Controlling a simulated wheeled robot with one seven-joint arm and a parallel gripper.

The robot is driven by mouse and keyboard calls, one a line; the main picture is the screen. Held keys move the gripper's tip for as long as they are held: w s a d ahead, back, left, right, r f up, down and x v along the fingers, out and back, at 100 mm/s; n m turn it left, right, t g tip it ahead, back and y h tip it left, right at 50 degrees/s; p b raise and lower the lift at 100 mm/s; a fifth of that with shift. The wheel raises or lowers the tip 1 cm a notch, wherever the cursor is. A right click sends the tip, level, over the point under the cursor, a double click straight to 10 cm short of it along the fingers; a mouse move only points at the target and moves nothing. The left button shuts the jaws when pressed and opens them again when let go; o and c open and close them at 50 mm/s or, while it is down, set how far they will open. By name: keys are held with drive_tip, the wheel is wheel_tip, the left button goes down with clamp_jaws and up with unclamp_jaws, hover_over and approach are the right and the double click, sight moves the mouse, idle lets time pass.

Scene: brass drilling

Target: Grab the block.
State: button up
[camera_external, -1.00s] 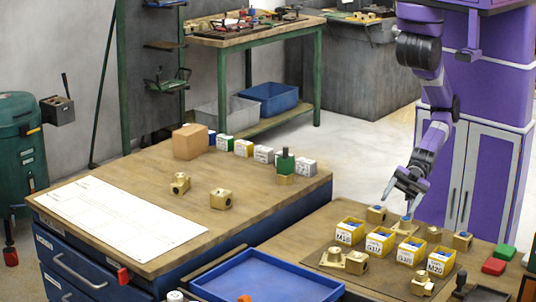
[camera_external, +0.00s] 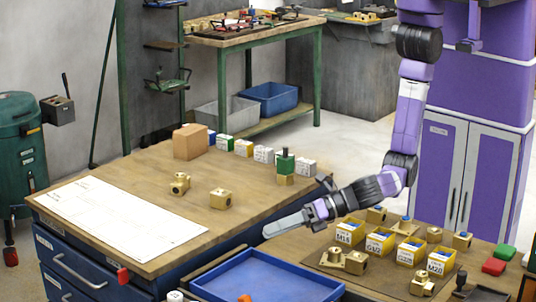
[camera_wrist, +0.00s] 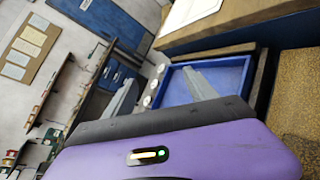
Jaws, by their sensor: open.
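Several brass blocks are in the external view, and I cannot tell which one is meant. Two sit on the left wooden bench: one block with a fitting (camera_external: 180,184) and one with a dark hole in its face (camera_external: 221,199). A third block (camera_external: 285,180) is under a green-topped piece near the bench's right corner. More blocks (camera_external: 356,262) stand on the right bench around the yellow bins. My gripper (camera_external: 298,207) is open and empty above the gap between the benches, apart from every block. Its two fingers (camera_wrist: 160,92) are spread in the wrist view, with no block visible between them.
A blue tray (camera_external: 225,288) lies at the front, below my gripper; it also shows in the wrist view (camera_wrist: 236,72). A cardboard box (camera_external: 190,142) and small labelled boxes line the left bench's back. White paper (camera_external: 120,222) covers its front left.

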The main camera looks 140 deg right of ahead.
drive_tip(key=d+r+g+h, duration=0.2)
drive_tip(key=d, duration=0.4)
drive_tip(key=m+g+h+p, duration=0.1)
drive_tip(key=m+g+h, duration=0.15)
drive_tip(key=g, duration=0.65)
approach(213, 195)
drive_tip(key=d+f, duration=0.1)
drive_tip(key=s+d, duration=0.1)
drive_tip(key=s+d+f, duration=0.1)
drive_tip(key=shift+d+f, duration=0.25)
drive_tip(key=shift+f, duration=0.1)
drive_tip(key=x, duration=0.4)
drive_tip(key=p+x, duration=0.1)
drive_tip(key=x, duration=0.2)
drive_tip(key=shift+d+r, duration=0.15)
drive_tip(key=shift+r, duration=0.25)
drive_tip(key=shift+w+d+f, duration=0.1)
drive_tip(key=shift+d+f, duration=0.1)
drive_tip(key=shift+d, duration=0.2)
clamp_jaws()
drive_tip(key=shift+r, duration=0.1)
